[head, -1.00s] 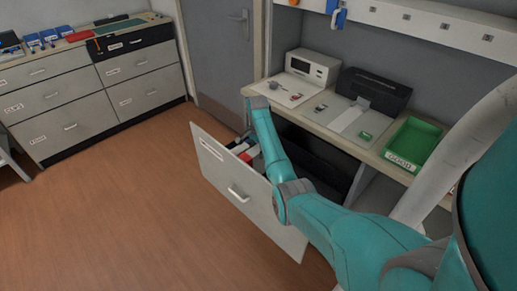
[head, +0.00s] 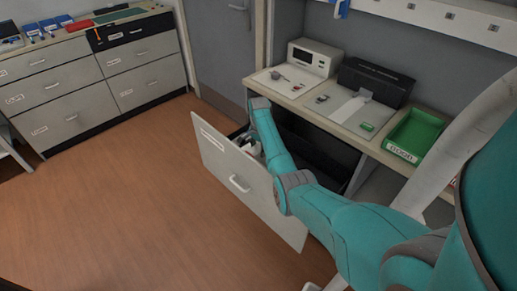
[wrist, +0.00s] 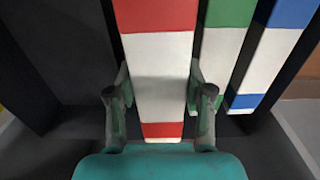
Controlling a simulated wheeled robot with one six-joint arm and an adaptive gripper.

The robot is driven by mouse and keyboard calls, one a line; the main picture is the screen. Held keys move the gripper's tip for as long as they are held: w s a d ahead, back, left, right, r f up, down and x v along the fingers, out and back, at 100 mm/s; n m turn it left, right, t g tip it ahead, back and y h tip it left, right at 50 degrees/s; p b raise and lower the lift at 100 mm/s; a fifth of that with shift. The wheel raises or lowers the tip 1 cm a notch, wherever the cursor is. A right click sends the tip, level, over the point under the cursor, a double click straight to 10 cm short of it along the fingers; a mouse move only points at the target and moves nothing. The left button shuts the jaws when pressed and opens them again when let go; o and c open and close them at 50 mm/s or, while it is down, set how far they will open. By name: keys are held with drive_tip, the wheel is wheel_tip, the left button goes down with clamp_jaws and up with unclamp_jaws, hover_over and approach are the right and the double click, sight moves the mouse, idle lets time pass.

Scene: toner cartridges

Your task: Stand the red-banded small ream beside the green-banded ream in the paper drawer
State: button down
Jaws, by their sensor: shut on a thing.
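In the wrist view the red-banded small ream (wrist: 162,60), white with red bands at both ends, is between the two fingers of my gripper (wrist: 159,88), which is shut on it. The green-banded ream (wrist: 221,60) is just to its right, with a narrow dark gap between them. The paper drawer (head: 228,165) is pulled open in the head view, and my arm reaches down into it. My gripper and most of the drawer's inside are hidden there by the arm and the front panel. Whether the red-banded ream touches the drawer floor cannot be told.
A blue-banded ream (wrist: 273,55) is right of the green one. Dark free space lies left of the red-banded ream. Above the drawer, a counter holds a white device (head: 314,58), a black machine (head: 375,82) and a green tray (head: 416,132). A drawer cabinet (head: 85,85) stands at the left.

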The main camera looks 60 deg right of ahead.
drive_tip(key=shift+d+f, duration=0.1)
drive_tip(key=shift+f, duration=0.2)
drive_tip(key=shift+c, duration=2.2)
unclamp_jaws()
drive_tip(key=shift+f, duration=0.1)
wheel_tip(320, 180, up, 13)
